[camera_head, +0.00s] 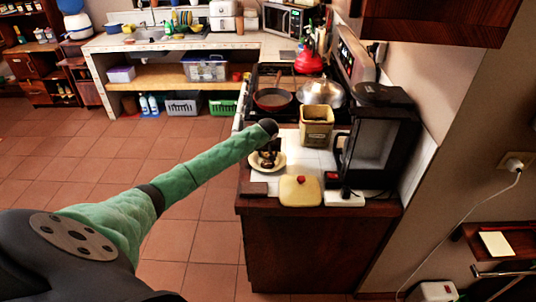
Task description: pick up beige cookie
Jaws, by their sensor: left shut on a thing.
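My left arm reaches in from the lower left to a small pale plate (281,164) on the near counter. My left gripper (269,155) is small and dark, pointing down over the plate, and is shut on a cookie that its fingers mostly hide. Small brown and beige shapes, likely cookies, lie on the plate just under the fingers. They are too small to tell apart clearly. My right gripper is not in view.
A yellowish canister (316,130), a beige lidded container (300,191) with a red knob and a black coffee machine (377,150) stand close to the right of the plate. Behind are a pan (272,98) and a silver pot (321,92) on the stove. Floor at left is clear.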

